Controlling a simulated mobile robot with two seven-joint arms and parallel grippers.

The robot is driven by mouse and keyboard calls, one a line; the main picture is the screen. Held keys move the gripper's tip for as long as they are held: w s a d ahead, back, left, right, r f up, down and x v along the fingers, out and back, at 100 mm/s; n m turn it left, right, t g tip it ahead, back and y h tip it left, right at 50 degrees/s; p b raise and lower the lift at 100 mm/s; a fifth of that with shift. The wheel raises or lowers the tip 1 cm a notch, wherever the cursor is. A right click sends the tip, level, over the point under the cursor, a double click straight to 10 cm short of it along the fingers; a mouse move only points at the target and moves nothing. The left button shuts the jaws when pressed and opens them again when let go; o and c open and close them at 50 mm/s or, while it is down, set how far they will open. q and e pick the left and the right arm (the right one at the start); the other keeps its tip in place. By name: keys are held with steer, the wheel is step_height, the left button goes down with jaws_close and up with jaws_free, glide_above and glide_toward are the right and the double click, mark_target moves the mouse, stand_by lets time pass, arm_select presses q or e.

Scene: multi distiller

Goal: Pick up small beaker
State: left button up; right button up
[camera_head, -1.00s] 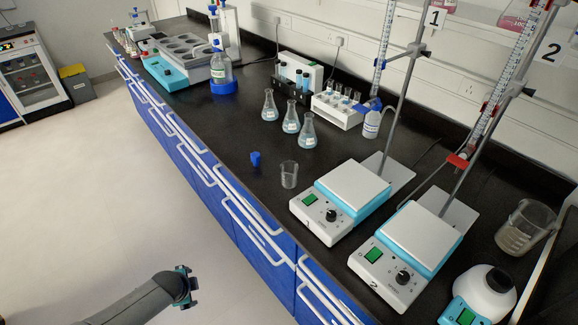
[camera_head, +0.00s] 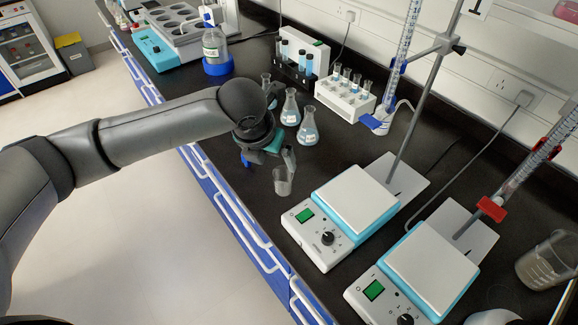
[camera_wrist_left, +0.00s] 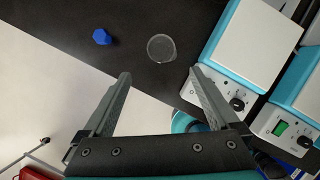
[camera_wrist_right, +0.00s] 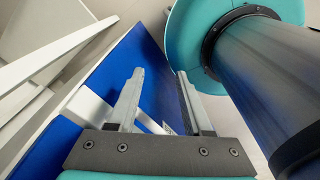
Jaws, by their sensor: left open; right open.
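The small beaker (camera_head: 283,182), clear glass, stands on the black benchtop left of the nearer hot plates. In the left wrist view the beaker (camera_wrist_left: 161,48) shows round from above, just beyond the gap between the fingertips. My left gripper (camera_head: 268,160) is open and empty, over the bench close to the beaker, and partly hidden by its own wrist. In the left wrist view both fingers (camera_wrist_left: 160,76) are wide apart. My right gripper (camera_wrist_right: 160,74) is open and empty, near the blue cabinet front; it is outside the head view.
A blue cap-like object (camera_wrist_left: 102,37) lies left of the beaker. Conical flasks (camera_head: 308,128) stand behind it. A hot plate (camera_head: 345,215) stands to its right, with a second hot plate (camera_head: 425,268) beyond. A large beaker (camera_head: 545,262) is at far right.

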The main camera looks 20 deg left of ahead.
mark_target(283, 183)
arm_select(q)
steer(key=x, duration=0.3)
steer(key=b+x, duration=0.1)
steer(key=x, duration=0.2)
steer(key=b+x, duration=0.1)
steer(key=x, duration=0.2)
steer(key=shift+s+d+f, duration=0.1)
steer(key=shift+s+f, duration=0.1)
steer(key=shift+f, duration=0.15)
steer(key=shift+b+x, duration=0.65)
steer(key=shift+x, duration=2)
steer(key=shift+s, duration=0.15)
steer(key=c, duration=1.5)
